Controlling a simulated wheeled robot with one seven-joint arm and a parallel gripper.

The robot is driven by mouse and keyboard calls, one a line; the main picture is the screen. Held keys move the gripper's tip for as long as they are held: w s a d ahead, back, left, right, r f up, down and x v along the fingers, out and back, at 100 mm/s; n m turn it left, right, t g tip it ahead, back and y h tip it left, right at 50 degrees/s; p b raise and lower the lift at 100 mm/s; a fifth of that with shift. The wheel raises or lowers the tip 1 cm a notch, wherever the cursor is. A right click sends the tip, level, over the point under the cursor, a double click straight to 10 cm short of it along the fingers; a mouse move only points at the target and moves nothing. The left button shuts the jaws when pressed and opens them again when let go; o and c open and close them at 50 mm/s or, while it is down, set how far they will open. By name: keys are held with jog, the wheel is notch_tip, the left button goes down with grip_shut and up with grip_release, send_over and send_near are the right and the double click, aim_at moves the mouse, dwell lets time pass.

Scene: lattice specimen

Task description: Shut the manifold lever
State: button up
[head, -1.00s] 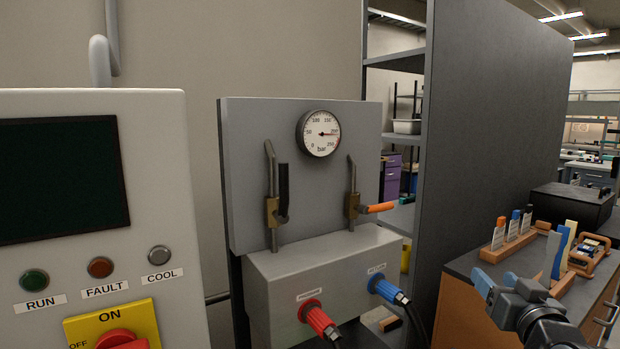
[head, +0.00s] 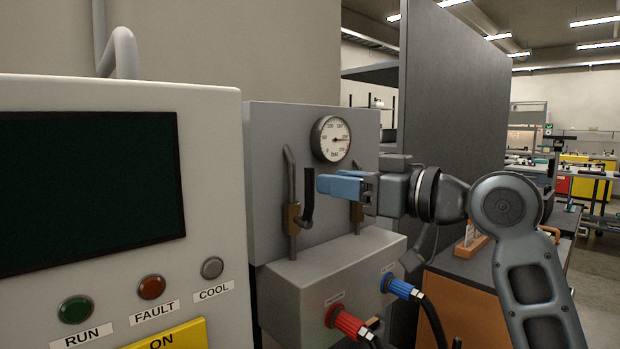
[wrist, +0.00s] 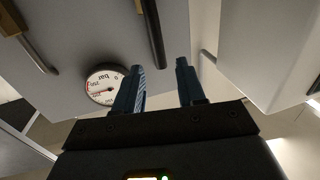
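A black-handled lever (head: 308,196) stands upright on the left brass valve (head: 291,218) of the grey manifold panel (head: 268,150). My gripper (head: 324,185) is just right of the black handle in the head view, blue fingers pointing at it. In the wrist view the fingers are apart and empty, and the black handle (wrist: 153,35) lies ahead, in line with the gap between them. No contact shows. The right valve (head: 356,212) is partly behind my gripper; its orange handle, seen earlier, is hidden.
A pressure gauge (head: 331,138) sits above the valves, close to my gripper. Red (head: 346,321) and blue (head: 402,289) hose couplings stick out from the box below. A control cabinet (head: 215,262) stands close on the left. A dark partition (head: 455,100) stands behind on the right.

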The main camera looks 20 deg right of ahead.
aim_at(309, 201)
jog(key=shift+p+x, duration=0.65)
jog(key=shift+x, duration=2.55)
jog(key=shift+c, duration=0.5)
grip_shut()
